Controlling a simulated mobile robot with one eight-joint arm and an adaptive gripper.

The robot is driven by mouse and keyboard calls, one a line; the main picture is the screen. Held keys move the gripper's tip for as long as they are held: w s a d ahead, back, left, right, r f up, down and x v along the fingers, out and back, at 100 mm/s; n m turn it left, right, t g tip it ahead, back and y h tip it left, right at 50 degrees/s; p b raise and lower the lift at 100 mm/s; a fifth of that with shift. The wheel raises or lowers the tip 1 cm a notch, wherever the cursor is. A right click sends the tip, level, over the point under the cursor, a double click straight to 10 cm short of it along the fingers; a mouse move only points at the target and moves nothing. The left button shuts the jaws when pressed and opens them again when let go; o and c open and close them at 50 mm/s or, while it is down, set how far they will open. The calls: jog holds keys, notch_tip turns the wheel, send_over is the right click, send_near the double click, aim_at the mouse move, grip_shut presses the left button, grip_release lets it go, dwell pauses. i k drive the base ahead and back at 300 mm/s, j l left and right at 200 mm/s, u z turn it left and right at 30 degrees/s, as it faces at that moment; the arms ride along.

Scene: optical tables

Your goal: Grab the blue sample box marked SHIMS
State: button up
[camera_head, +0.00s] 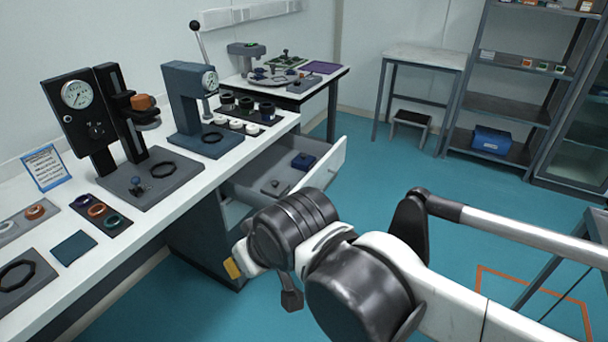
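A small dark blue box (303,161) lies in the open drawer (322,163) under the long bench. A larger blue box (491,139) with a pale label sits on the bottom level of the grey shelf. No marking can be read on either, so I cannot tell which is SHIMS. My gripper (291,298) hangs over the floor in front of the drawer, apart from both boxes. One dark finger part shows below my wrist; the rest is hidden, and whether it is open or shut is not clear.
The bench (100,235) on the left holds a dark press (110,120), a blue press (190,100) and ring trays. The drawer sticks out into the room and also holds a flat grey item (275,187). Teal floor (390,170) is clear between drawer and shelf (505,110).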

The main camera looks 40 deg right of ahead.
aim_at(298, 166)
jog(key=i+l+u, duration=0.25)
jog(key=l+u, duration=0.15)
jog(key=l, duration=0.9)
jog(key=l+u, duration=0.4)
jog(key=l, duration=0.95)
jog(key=k+l+u, duration=0.1)
jog(key=l+u, duration=0.25)
jog(key=l, duration=1.05)
